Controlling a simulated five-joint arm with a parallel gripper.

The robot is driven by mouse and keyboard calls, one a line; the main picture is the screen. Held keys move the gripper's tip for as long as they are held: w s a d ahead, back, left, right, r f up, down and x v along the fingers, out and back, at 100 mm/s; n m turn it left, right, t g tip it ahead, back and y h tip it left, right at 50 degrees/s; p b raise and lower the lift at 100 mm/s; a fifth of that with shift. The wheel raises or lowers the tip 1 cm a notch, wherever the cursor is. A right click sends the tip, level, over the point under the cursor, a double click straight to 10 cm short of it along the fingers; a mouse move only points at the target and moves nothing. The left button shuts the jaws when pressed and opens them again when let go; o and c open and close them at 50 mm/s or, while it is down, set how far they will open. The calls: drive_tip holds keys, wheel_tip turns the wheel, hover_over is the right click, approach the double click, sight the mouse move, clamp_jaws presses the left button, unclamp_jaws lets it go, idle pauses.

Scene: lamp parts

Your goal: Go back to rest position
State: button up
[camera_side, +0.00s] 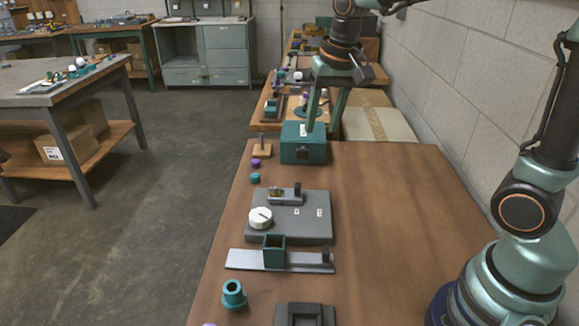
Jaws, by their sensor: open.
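My gripper (325,108) is at the top centre, its two long green fingers pointing down and spread apart. It is open and nothing shows between the fingers. The fingertips are near the far end of the table, by a teal box (304,142); I cannot tell whether the left finger touches the box or only overlaps it in the picture. My arm reaches in from the right, partly out of the frame at the top.
The brown table (400,215) has clear room on its right. Along its left are a grey base with a white dial (260,218), a teal square holder (274,250) on a metal plate, and a teal ring-topped part (233,293). A block wall (480,95) runs along the right.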

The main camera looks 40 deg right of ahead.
drive_tip(key=s+n+t, duration=0.3)
drive_tip(key=s+n, duration=0.2)
drive_tip(key=s, duration=0.6)
drive_tip(key=shift+d, duration=0.2)
